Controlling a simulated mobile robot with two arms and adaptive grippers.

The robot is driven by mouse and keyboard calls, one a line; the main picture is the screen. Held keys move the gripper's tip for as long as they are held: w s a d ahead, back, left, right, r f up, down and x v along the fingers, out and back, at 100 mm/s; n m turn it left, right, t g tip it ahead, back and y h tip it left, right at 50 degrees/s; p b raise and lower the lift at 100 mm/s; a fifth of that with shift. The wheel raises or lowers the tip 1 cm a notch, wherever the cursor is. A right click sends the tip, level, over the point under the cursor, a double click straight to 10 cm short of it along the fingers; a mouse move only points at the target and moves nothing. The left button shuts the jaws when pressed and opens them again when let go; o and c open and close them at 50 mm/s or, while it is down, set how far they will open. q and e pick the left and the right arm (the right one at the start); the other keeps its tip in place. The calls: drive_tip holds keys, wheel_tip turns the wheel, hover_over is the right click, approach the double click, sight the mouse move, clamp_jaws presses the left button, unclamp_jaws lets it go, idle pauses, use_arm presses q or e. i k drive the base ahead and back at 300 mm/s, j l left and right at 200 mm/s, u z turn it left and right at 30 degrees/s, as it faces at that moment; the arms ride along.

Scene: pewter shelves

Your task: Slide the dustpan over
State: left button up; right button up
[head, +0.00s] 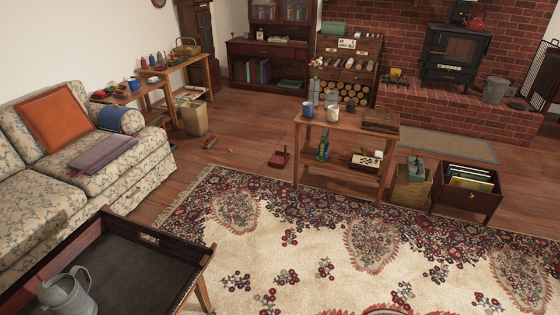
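A small dark red object that looks like the dustpan (279,160) lies on the wooden floor in the head view, just past the far edge of the patterned rug and left of the two-tier wooden table. A thin upright part, perhaps its handle, rises from it. It is small in the view, so its details are hard to tell. Neither of my grippers shows in the head view.
The floral sofa (110,172) stands at left, with a tray table (193,255) holding a watering can (68,295) in front. The two-tier table (345,124) stands right of the dustpan. A small reddish item (209,142) lies on the floor. The rug (330,235) is clear.

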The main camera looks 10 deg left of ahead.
sight(279, 160)
drive_tip(key=i+l+z, duration=0.2)
drive_tip(key=i+l, duration=1.1)
drive_tip(key=i, duration=0.15)
drive_tip(key=i+j+u, duration=0.2)
drive_tip(key=i+u, duration=0.25)
drive_tip(key=i, duration=0.15)
drive_tip(key=i+u, duration=0.5)
drive_tip(key=i+l+u, duration=0.45)
drive_tip(key=i, duration=0.25)
drive_tip(key=i+j+u, duration=0.2)
drive_tip(key=i+u, duration=0.2)
drive_tip(key=i, duration=0.45)
drive_tip(key=i+l+u, duration=0.1)
drive_tip(key=i+u, duration=0.3)
drive_tip(key=i, duration=0.45)
drive_tip(key=i+z, duration=0.45)
drive_tip(key=i+j+z, duration=0.1)
drive_tip(key=z, duration=0.35)
drive_tip(key=i+j+z, duration=0.3)
drive_tip(key=z, duration=0.15)
drive_tip(key=i+z, duration=0.2)
drive_tip(key=z, duration=0.25)
drive_tip(key=i+j+z, duration=0.15)
drive_tip(key=z, duration=0.3)
drive_tip(key=i+j+z, duration=0.1)
drive_tip(key=z, duration=0.35)
drive_tip(key=i+j+z, duration=0.1)
drive_tip(key=j+z, duration=0.25)
drive_tip(key=z, duration=0.15)
